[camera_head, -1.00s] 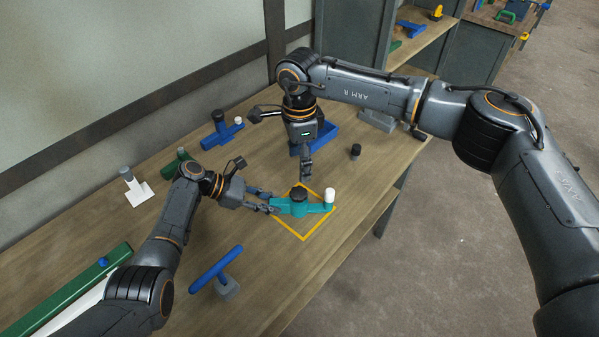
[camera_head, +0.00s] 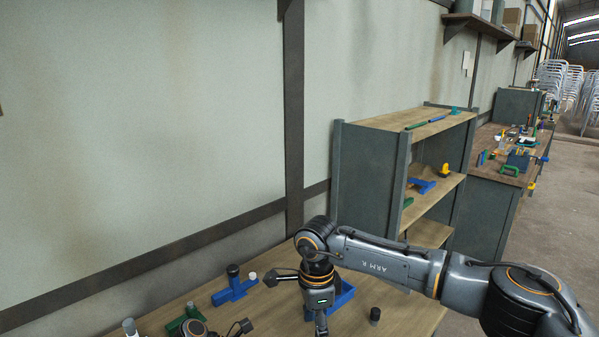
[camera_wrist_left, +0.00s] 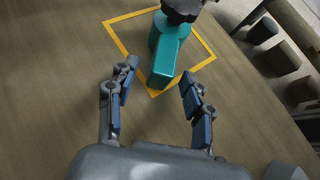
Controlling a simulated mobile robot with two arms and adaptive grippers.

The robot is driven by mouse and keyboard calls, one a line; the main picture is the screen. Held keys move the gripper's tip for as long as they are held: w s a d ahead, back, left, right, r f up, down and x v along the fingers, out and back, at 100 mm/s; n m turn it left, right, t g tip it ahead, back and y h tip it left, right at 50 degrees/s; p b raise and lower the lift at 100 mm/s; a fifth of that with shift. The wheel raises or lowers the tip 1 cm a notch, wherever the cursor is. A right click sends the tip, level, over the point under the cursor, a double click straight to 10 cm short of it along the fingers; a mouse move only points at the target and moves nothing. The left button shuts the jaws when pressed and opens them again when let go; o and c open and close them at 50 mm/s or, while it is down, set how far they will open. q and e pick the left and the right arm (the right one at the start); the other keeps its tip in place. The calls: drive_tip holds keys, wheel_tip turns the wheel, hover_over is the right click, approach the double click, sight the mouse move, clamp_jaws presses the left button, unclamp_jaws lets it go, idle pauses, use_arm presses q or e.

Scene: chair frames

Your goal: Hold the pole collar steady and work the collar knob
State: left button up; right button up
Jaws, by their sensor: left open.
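The teal pole collar (camera_wrist_left: 166,58) lies on the table inside a yellow square outline (camera_wrist_left: 124,45) in the left wrist view. A dark rounded part (camera_wrist_left: 182,10), which looks like its black knob, is cut off by the top edge. My left gripper (camera_wrist_left: 158,76) is open, its fingers on either side of the collar's near end with gaps showing. The collar is out of the head view. My right gripper (camera_head: 321,326) points down at the bottom edge of the head view; its fingertips are cut off.
On the table are a blue fitting (camera_head: 234,291) with dark and white caps, a blue tray (camera_head: 343,298), a dark peg (camera_head: 375,316) and a green piece (camera_head: 182,325). A shelf unit (camera_head: 368,160) stands behind. A wall (camera_head: 140,140) rises at left.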

use_arm(q)
drive_tip(key=v, duration=1)
drive_tip(key=shift+a, duration=0.4)
